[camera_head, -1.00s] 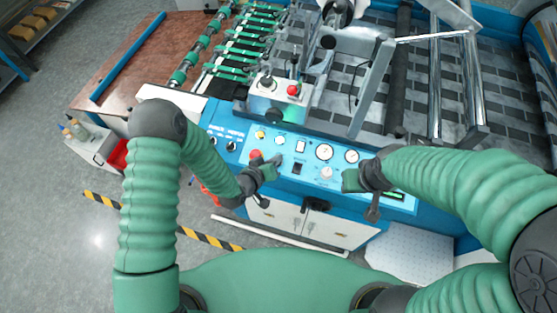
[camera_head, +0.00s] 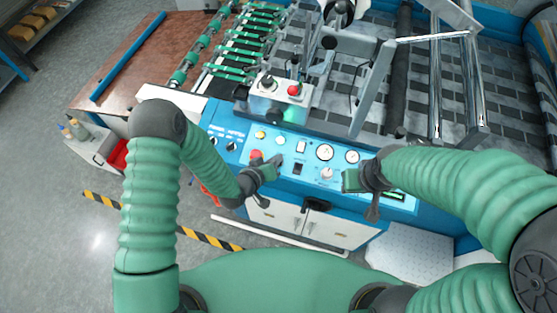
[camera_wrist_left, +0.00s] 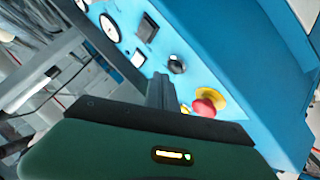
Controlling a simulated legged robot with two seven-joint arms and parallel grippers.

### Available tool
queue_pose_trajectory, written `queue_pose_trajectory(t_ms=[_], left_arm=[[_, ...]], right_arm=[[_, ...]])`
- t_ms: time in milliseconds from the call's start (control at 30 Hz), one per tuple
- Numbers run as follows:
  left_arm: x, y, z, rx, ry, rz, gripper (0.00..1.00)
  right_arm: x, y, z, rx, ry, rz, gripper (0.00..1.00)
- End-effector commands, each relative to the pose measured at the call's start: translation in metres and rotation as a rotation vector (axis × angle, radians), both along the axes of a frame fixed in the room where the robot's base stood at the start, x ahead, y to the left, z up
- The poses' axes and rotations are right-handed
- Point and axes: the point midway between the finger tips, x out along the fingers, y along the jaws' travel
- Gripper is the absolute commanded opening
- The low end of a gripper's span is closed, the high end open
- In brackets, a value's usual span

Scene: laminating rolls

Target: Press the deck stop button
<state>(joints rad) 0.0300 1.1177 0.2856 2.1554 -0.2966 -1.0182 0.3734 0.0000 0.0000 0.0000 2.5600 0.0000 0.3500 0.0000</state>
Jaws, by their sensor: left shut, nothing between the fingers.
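A red button (camera_head: 293,90) sits on top of a small pale control box on the machine's deck. A second red button (camera_head: 256,155) is on the blue front panel; in the left wrist view it is a red mushroom button (camera_wrist_left: 204,106) with a yellow collar. My left gripper (camera_head: 277,160) is shut and empty, over the panel just right of that second button and below the deck box. In the wrist view its fingers (camera_wrist_left: 162,92) are left of the mushroom button; contact cannot be told. My right gripper (camera_head: 350,182) is over the panel's right part; its fingers are unclear.
The blue panel (camera_head: 310,170) carries gauges, switches and knobs close to both grippers. A metal bar frame (camera_head: 372,90) rises right of the deck box. Green rollers (camera_head: 235,50) lie behind it. White cabinet doors (camera_head: 278,215) are below the panel.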

Motion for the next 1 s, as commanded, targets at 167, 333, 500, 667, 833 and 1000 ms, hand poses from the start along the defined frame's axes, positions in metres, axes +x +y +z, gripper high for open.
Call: queue_pose_trajectory(t_ms=[167,333,500,667,833,1000], left_arm=[[-0.0001,0.0,0.0001,0.0,0.0,0.0,0.0],[0.0,0.0001,-0.0008,0.0,0.0,0.0,0.0],[0.0008,0.0,-0.0074,0.0,0.0,0.0,0.0],[0.0011,-0.0001,-0.0069,0.0,-0.001,0.001,0.0],[0.0009,-0.0002,-0.0068,0.0,0.0,0.0,0.0],[0.0011,-0.0004,-0.0087,0.0,0.0,0.0,0.0]], right_arm=[[0.0,0.0,0.0,0.0,0.0,0.0,0.36],[0.0,0.0,-0.0008,0.0,0.0,0.0,0.36],[0.0,0.0,-0.0079,0.0,0.0,0.0,0.36],[0.0,0.0,-0.0077,0.0,0.0,0.0,0.36],[-0.0001,0.0,-0.0076,0.0,0.0,0.0,0.36],[0.0,0.0,-0.0093,0.0,0.0,0.0,0.36]])
